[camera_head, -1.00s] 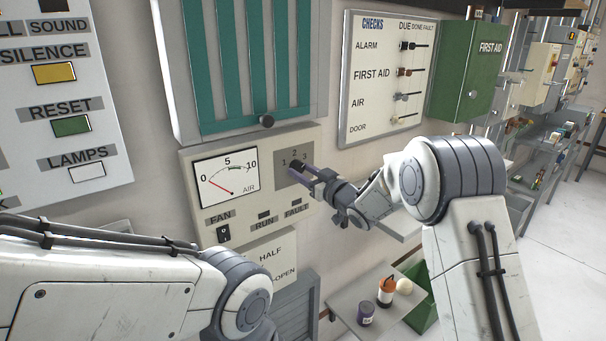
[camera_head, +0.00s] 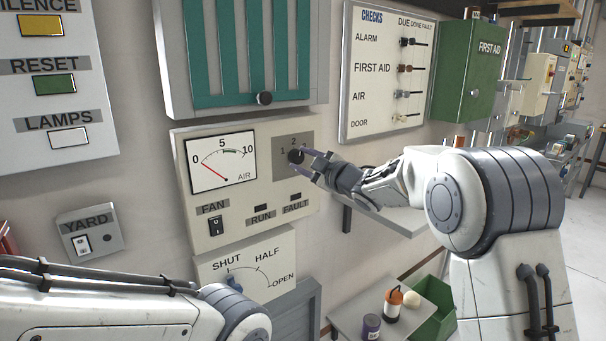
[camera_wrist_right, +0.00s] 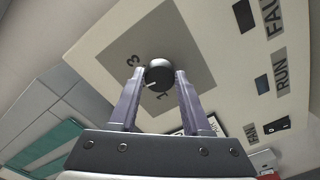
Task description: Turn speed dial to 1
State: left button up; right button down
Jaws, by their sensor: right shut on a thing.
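The speed dial (camera_head: 295,156) is a round black knob on a grey square of the cream fan panel (camera_head: 240,178), with numerals 1, 2 and 3 around it. In the right wrist view the dial (camera_wrist_right: 160,72) sits between the two fingertips. Its white mark points to the lower left there, between the 3 and a partly hidden numeral; the left finger covers part of the scale. My right gripper (camera_head: 299,163) is shut on the dial. My left arm crosses the lower left of the head view; its gripper is out of view.
An air gauge (camera_head: 222,162), fan switch (camera_head: 216,225) and run and fault lamps share the panel. A teal-slatted vent (camera_head: 245,50) is above, and a SHUT/HALF/OPEN plate (camera_head: 245,267) below. A shelf (camera_head: 345,317) with small containers stands at lower right.

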jog(key=n+b, duration=0.1)
jog(key=n, duration=0.1)
jog(key=n+b, duration=0.1)
jog(key=b, duration=0.1)
jog(key=shift+f+n, duration=0.2)
jog(key=shift+n, duration=0.2)
jog(key=n+b, duration=0.3)
jog(key=shift+r, duration=0.1)
jog(key=n+b, duration=0.2)
jog(key=n, duration=0.2)
jog(key=shift+n+b, duration=0.3)
jog(key=shift+b, duration=0.1)
jog(key=shift+r+n+b, duration=0.15)
jog(key=shift+n+b, duration=0.45)
jog(key=shift+n, duration=0.5)
jog(key=shift+c, duration=1.8)
grip_release()
jog(key=shift+s+d, duration=0.1)
